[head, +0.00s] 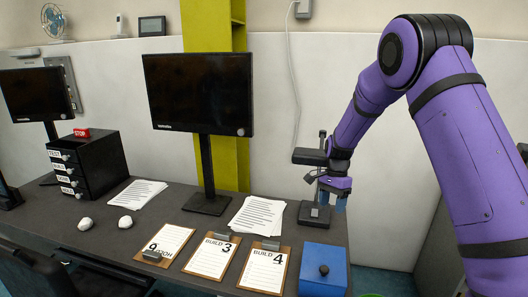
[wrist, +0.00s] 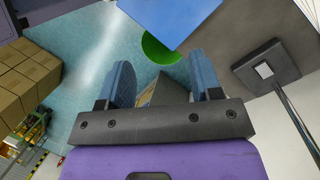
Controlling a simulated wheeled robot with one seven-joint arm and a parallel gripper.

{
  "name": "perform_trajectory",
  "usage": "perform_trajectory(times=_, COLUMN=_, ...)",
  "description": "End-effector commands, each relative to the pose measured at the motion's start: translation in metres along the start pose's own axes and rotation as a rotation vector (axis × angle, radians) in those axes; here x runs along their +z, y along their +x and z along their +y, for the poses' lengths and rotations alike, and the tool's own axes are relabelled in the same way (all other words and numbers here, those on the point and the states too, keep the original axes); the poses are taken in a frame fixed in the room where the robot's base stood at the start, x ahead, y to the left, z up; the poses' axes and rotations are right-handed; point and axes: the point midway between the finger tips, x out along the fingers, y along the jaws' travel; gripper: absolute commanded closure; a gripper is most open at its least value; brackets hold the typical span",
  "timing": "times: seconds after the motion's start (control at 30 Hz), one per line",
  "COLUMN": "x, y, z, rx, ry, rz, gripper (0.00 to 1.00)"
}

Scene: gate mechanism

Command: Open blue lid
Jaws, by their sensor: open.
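A blue box with a blue lid (head: 323,266) sits at the front right of the desk in the head view. The lid has a dark round knob (head: 323,270) on top and looks closed. In the wrist view a blue surface of the box (wrist: 170,18) shows at the top edge, with the knob out of view.
A black stand (head: 314,213) stands beside my gripper; its base and pole also show in the wrist view (wrist: 266,68). Clipboards (head: 264,267) lie left of the box. A monitor (head: 200,95) stands behind. A green round object (wrist: 162,48) is on the floor past the desk edge.

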Motion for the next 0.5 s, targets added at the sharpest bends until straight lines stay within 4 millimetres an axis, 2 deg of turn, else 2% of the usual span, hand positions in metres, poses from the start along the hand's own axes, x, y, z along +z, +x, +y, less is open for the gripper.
perform_trajectory(times=0.2, x=0.021, y=-0.065, z=0.037, rx=-0.075, ry=-0.122, rz=0.040, gripper=0.41)
perform_trajectory(times=0.5, x=0.058, y=-0.138, z=0.105, rx=-0.168, ry=-0.317, rz=0.119, gripper=0.41)
